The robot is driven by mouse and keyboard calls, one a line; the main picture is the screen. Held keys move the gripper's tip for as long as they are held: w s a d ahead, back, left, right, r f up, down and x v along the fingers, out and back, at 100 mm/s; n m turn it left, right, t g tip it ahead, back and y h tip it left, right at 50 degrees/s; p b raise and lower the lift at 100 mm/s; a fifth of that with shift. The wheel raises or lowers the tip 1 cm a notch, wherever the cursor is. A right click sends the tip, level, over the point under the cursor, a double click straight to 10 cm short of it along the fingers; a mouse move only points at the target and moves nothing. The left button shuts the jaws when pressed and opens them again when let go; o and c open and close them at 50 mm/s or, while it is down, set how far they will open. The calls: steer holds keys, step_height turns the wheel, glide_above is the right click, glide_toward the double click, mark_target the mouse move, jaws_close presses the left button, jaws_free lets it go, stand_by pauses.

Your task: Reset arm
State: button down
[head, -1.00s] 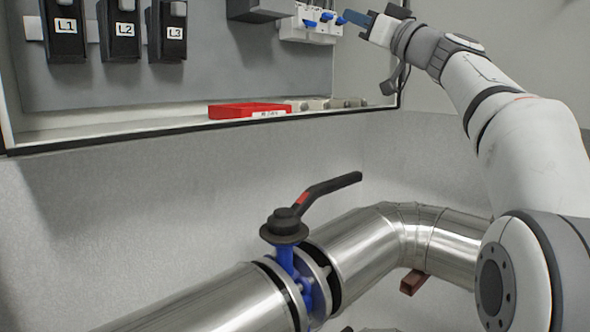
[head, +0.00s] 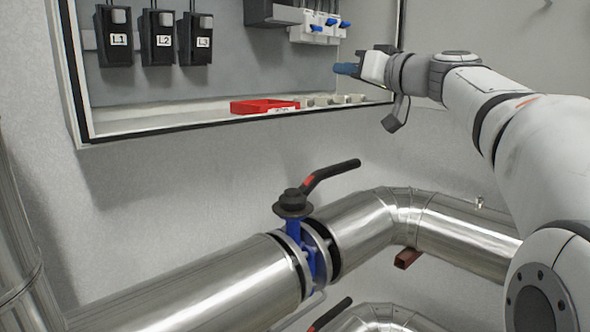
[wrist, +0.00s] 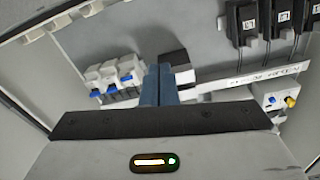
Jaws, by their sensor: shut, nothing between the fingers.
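My gripper (head: 347,69) is at the right side of the open cabinet in the head view, in front of it and below the blue-levered switches (head: 322,28). Its blue fingers point left. In the wrist view my gripper (wrist: 159,72) has its two blue fingers together, with nothing between them. The blue-levered switches also show in the wrist view (wrist: 114,77), left of the fingers and apart from them.
Black units labelled L1 (head: 115,37), L2 (head: 157,38) and L3 (head: 195,39) hang in the cabinet. A red tray (head: 262,106) lies on its bottom ledge (head: 170,123). Below are steel pipes (head: 200,290) and a valve with a black handle (head: 330,172).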

steer(key=s+a+f+m+g+h+p, duration=0.1)
steer(key=s+f+m+g+h+p, duration=0.15)
steer(key=s+f, duration=0.55)
steer(key=s+a+f+m+g+h+p, duration=0.1)
steer(key=s+f+g+h+p, duration=0.25)
steer(key=f, duration=0.85)
steer(key=s+d+f+m+g+h+p, duration=0.1)
steer(key=s+d+f+g+h+p, duration=0.1)
steer(key=s+f, duration=0.5)
steer(key=s+d+f+m+g+h+p, duration=0.1)
steer(key=s+d+f+g+h+p, duration=0.2)
steer(key=s+f, duration=0.5)
steer(key=s+d+h, duration=0.1)
steer(key=s+d, duration=0.1)
steer(key=s, duration=0.1)
steer(key=shift+s+f+g, duration=0.15)
steer(key=shift+s+g, duration=0.1)
steer(key=shift+g, duration=0.05)
steer(key=c, duration=2.2)
jaws_free()
